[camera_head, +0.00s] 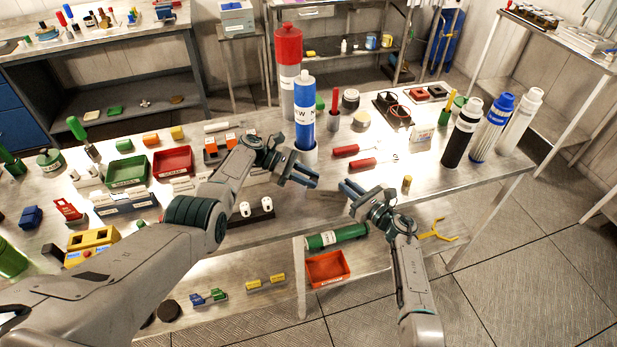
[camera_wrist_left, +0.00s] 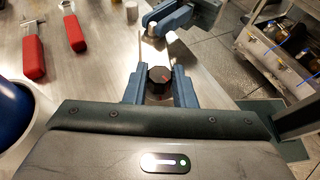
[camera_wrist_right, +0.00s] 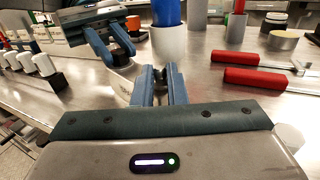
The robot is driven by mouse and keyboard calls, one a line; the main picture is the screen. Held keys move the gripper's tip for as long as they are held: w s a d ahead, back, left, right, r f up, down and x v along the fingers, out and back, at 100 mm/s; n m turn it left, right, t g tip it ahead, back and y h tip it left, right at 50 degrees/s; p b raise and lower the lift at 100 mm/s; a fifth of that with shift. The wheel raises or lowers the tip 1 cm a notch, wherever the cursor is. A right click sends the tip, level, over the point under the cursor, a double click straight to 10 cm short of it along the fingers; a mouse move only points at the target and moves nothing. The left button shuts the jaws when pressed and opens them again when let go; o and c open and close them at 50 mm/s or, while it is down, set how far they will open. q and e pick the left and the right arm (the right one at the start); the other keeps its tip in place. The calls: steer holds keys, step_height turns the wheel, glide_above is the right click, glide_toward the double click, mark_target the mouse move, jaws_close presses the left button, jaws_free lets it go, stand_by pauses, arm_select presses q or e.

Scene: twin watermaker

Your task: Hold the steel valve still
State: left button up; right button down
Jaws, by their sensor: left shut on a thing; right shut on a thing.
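My left gripper (camera_head: 305,179) is shut on a dark, many-sided knob-like piece with red marks (camera_wrist_left: 160,76), seen between its fingers in the left wrist view. My right gripper (camera_head: 352,190) is shut on a small dark piece (camera_wrist_right: 160,76), mostly hidden by its fingers. The two grippers face each other, a short gap apart, near the front edge of the bench. A small pale metal end (camera_wrist_left: 151,30) shows by the right gripper's fingertips in the left wrist view. I cannot tell which held piece is the steel valve's body.
A blue cartridge (camera_head: 304,105) stands in a white cup (camera_head: 307,155) just behind the left gripper. Two red-handled tools (camera_head: 346,150) (camera_head: 362,164) lie behind the right gripper. Black, blue and white bottles (camera_head: 462,135) stand at the right end. A lower shelf holds a red bin (camera_head: 328,268).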

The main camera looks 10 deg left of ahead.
arm_select(q)
steer(key=shift+s+f, duration=0.1)
steer(key=shift+f, duration=0.05)
steer(key=o, duration=1)
steer(key=v, duration=1.2)
